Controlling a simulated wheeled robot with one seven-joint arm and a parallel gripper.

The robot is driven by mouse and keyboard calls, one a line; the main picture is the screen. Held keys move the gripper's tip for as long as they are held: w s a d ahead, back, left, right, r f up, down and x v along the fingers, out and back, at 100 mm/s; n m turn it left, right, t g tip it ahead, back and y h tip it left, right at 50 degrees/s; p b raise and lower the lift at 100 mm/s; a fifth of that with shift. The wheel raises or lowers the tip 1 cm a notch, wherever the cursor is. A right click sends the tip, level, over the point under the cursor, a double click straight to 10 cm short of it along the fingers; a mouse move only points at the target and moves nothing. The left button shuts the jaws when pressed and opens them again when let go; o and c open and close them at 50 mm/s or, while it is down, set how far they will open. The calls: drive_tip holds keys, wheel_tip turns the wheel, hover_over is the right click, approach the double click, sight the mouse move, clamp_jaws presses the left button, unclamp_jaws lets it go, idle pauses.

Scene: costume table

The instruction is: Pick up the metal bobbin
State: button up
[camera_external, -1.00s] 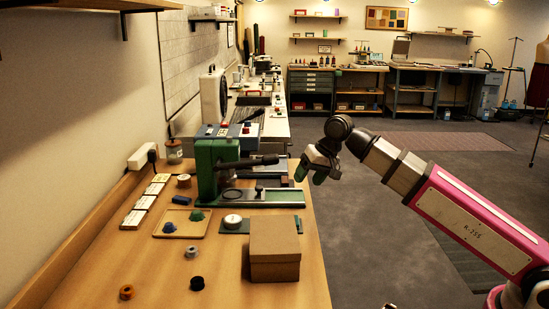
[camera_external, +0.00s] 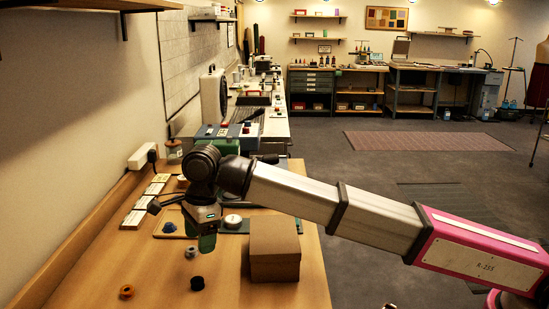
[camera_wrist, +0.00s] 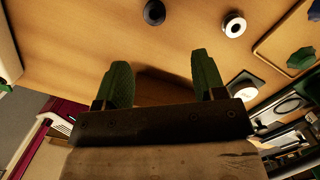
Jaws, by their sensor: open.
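The metal bobbin (camera_external: 191,252) is a small silvery spool on the wooden table, left of the cardboard box. In the wrist view the metal bobbin (camera_wrist: 235,26) shows at the top right, with a dark centre hole. My gripper (camera_external: 207,243) hangs above the table between the bobbin and the box, pointing down. In the wrist view my gripper (camera_wrist: 160,66) has its two green fingers spread apart, with only bare table between them. The bobbin lies beyond the right fingertip and apart from it.
A black spool (camera_external: 197,284) and an orange ring (camera_external: 127,291) lie nearer the front. The cardboard box (camera_external: 275,250) stands just right of my gripper. A small tray (camera_wrist: 262,50) with a green piece (camera_wrist: 300,58) is further right in the wrist view.

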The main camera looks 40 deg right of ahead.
sight(197, 278)
drive_tip(key=f, duration=0.3)
drive_tip(key=a+f, duration=0.1)
drive_tip(key=f, duration=0.3)
drive_tip(key=a+f, duration=0.1)
drive_tip(key=f, duration=0.3)
drive_tip(key=shift+s+a, duration=0.1)
drive_tip(key=shift+a, duration=0.05)
drive_tip(key=c, duration=1)
